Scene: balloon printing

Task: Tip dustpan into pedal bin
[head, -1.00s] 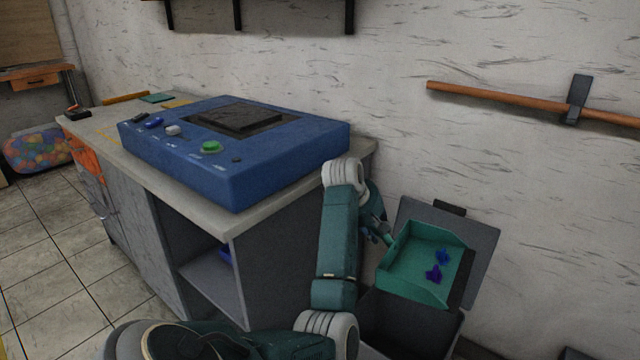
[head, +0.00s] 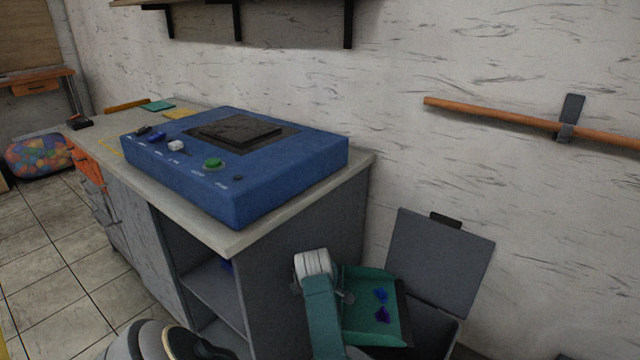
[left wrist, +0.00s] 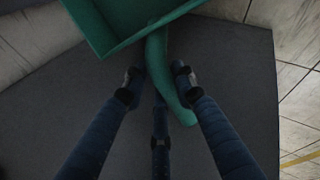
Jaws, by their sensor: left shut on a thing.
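The teal dustpan (head: 360,331) is in the head view at lower right, with two dark blue scraps (head: 381,305) in it. Its dark front lip faces right, beside the opening of the grey pedal bin (head: 437,328). The bin's lid (head: 440,262) stands open against the wall. My left gripper (left wrist: 156,78) is shut on the green dustpan handle (left wrist: 178,100), which passes between its fingers in the left wrist view. In the head view my arm partly hides the pan and its handle. The bin's inside is mostly hidden. My right gripper is not in view.
A grey cabinet (head: 300,290) stands left of the pan, with a blue machine (head: 290,178) on top. A wooden pole (head: 490,113) is on the wall. A bag of coloured balls (head: 38,153) lies far left. Tiled floor at left is clear.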

